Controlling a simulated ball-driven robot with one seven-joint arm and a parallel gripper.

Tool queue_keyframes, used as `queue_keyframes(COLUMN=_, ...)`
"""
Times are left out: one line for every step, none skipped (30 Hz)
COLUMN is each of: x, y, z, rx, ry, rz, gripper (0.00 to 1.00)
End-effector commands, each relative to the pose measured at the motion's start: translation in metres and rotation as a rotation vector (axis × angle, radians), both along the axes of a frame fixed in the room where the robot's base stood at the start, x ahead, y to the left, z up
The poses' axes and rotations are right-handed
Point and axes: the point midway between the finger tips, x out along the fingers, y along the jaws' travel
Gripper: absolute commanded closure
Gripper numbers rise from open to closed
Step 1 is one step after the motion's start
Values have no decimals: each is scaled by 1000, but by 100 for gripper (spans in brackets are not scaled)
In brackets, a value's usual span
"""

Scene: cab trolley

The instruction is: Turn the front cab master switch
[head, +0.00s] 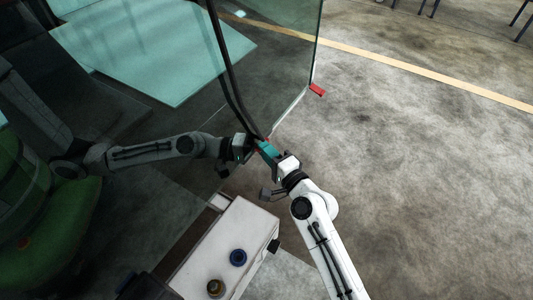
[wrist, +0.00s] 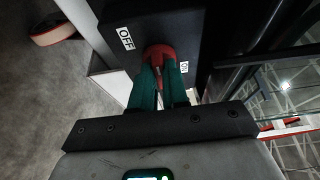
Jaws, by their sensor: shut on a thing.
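The red master switch (wrist: 158,52) shows in the wrist view on the face of a dark switch box (wrist: 180,28). A white OFF label (wrist: 125,38) is at its upper left and an ON label (wrist: 184,67) at its right. My gripper (wrist: 161,72) has its two teal fingers closed on the red switch, one on each side. The fingers cover the lower part of the switch, so its exact angle is hard to tell. In the head view my gripper (head: 265,149) is at the lower end of the dark cab frame, where the switch is mostly hidden.
A glass panel (head: 270,60) rises behind my gripper and mirrors my arm at left. A white box (head: 215,250) with a blue knob (head: 238,257) and a brown knob (head: 216,287) stands at lower left. A green seat (head: 50,235) is at far left. Open floor lies to the right.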

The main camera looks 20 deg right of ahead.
Motion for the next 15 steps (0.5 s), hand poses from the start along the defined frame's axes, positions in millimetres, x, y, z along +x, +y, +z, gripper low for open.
queue_keyframes(x=-1, y=1, z=-2, rx=-6, ry=2, rz=2, gripper=100)
queue_keyframes(x=-1, y=1, z=-2, rx=-6, ry=2, rz=2, gripper=100)
queue_keyframes(x=-1, y=1, z=-2, rx=-7, ry=2, rz=2, gripper=100)
queue_keyframes(x=-1, y=1, z=-2, rx=-7, ry=2, rz=2, gripper=100)
queue_keyframes(x=-1, y=1, z=-2, rx=-7, ry=2, rz=2, gripper=100)
queue_keyframes(x=-1, y=1, z=-2, rx=-7, ry=2, rz=2, gripper=100)
queue_keyframes(x=-1, y=1, z=-2, rx=-7, ry=2, rz=2, gripper=100)
queue_keyframes(x=-1, y=1, z=-2, rx=-7, ry=3, rz=2, gripper=100)
queue_keyframes(x=-1, y=1, z=-2, rx=-7, ry=3, rz=2, gripper=100)
queue_keyframes(x=-1, y=1, z=-2, rx=-7, ry=3, rz=2, gripper=100)
queue_keyframes(x=-1, y=1, z=-2, rx=-7, ry=3, rz=2, gripper=84)
queue_keyframes(x=-1, y=1, z=-2, rx=-7, ry=3, rz=2, gripper=80)
queue_keyframes(x=-1, y=1, z=-2, rx=-6, ry=3, rz=2, gripper=77)
queue_keyframes(x=-1, y=1, z=-2, rx=-6, ry=2, rz=2, gripper=75)
queue_keyframes(x=-1, y=1, z=-2, rx=-6, ry=2, rz=2, gripper=71)
